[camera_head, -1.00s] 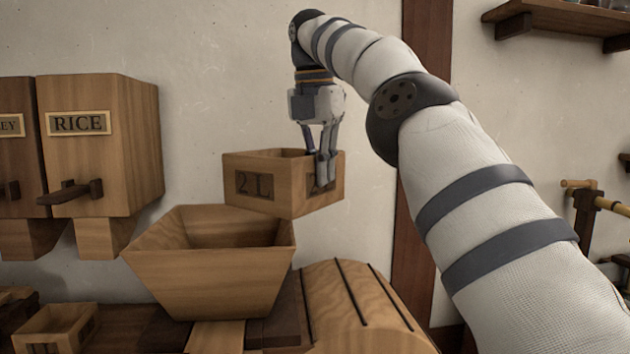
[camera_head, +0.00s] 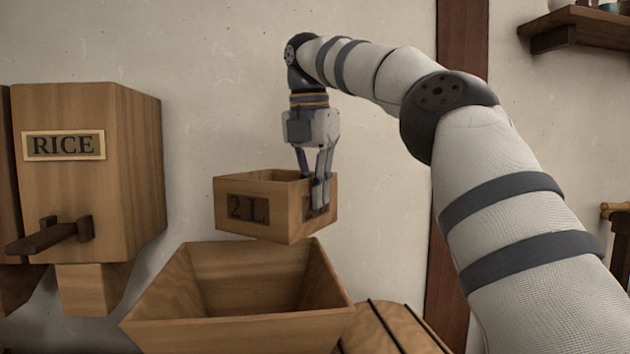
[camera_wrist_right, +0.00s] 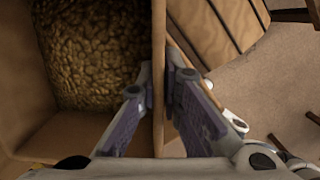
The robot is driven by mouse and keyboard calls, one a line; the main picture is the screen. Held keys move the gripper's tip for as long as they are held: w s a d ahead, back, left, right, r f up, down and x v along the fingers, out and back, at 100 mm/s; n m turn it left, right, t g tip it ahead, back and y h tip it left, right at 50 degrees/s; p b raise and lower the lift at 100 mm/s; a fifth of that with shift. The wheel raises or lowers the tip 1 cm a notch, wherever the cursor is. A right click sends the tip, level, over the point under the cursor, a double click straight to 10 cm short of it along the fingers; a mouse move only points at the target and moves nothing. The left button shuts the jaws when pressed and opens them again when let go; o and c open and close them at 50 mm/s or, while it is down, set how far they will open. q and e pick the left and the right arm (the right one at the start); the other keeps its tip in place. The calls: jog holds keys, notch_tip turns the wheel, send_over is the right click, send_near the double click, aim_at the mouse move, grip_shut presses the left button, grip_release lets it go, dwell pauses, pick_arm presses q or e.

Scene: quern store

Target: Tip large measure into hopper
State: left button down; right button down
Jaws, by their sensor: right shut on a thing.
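The large measure (camera_head: 255,211) is a square wooden box marked "2 L". It hangs upright in the air just above and behind the rim of the hopper (camera_head: 240,321), a flared wooden funnel whose visible inside is bare. My right gripper (camera_head: 321,200) is shut on the measure's right wall, one finger inside and one outside. In the right wrist view the gripper (camera_wrist_right: 158,105) straddles that wall, and brown lumpy grain (camera_wrist_right: 95,50) lies inside the measure. My left gripper is not in view.
A wooden bin labelled "RICE" (camera_head: 90,175) with a dark slide handle is on the wall at left. A curved slatted wooden cover (camera_head: 392,330) lies right of the hopper. A shelf (camera_head: 580,28) is at upper right.

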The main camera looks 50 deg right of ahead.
aim_at(315, 227)
jog(key=shift+f, duration=1.9)
jog(key=shift+d+r+h, duration=0.1)
jog(key=shift+r+h, duration=0.3)
jog(key=shift+h, duration=0.5)
jog(key=shift+f+y, duration=0.55)
jog(key=shift+y, duration=0.55)
jog(key=shift+w+r+h, duration=0.1)
jog(key=shift+r+h, duration=0.5)
jog(key=shift+h, duration=0.4)
jog(key=shift+r, duration=0.1)
jog(key=shift+r+t+h, duration=0.1)
jog(key=shift+t+h, duration=0.2)
jog(key=shift+h, duration=0.5)
jog(key=shift+a+f, duration=0.2)
jog(key=shift+f, duration=0.1)
jog(key=shift+a, duration=0.1)
jog(key=shift+r+h, duration=0.2)
jog(key=shift+h, duration=0.2)
jog(key=shift+d+r+h, duration=0.3)
jog(key=shift+r+h, duration=0.1)
jog(key=shift+r, duration=0.05)
jog(key=shift+a+r+t+h, duration=0.1)
jog(key=shift+r+t+h, duration=0.2)
jog(key=shift+h, duration=0.2)
jog(key=shift+f, duration=0.1)
